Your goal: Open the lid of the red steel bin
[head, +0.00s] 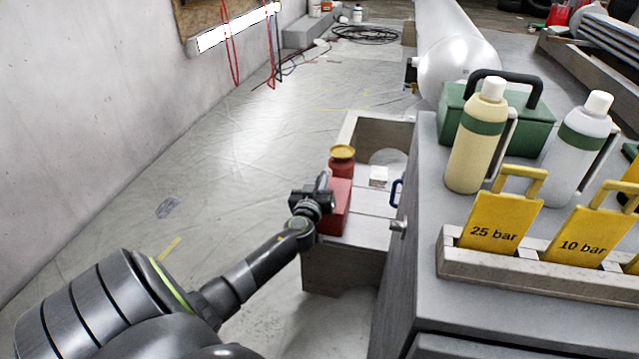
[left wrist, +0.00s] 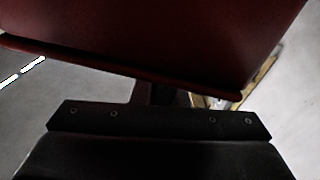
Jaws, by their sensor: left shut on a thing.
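The red steel bin (head: 341,208) stands at the left end of a low grey bench, partly hidden behind my left gripper. In the left wrist view a dark red panel with a rolled edge, which looks like its lid (left wrist: 170,35), fills the top of the picture. My left gripper (head: 322,187) is at the bin's near left side, shut on the edge of the lid. The fingertips and the exact grip are hard to make out in the dark wrist view. How far the lid is raised cannot be told. My right gripper is not in view.
A red can with a yellow top (head: 342,160) stands just behind the bin. A small white block (head: 378,176) and a blue handle (head: 396,192) are to its right. A grey cabinet (head: 405,255) with bottles and yellow tags blocks the right.

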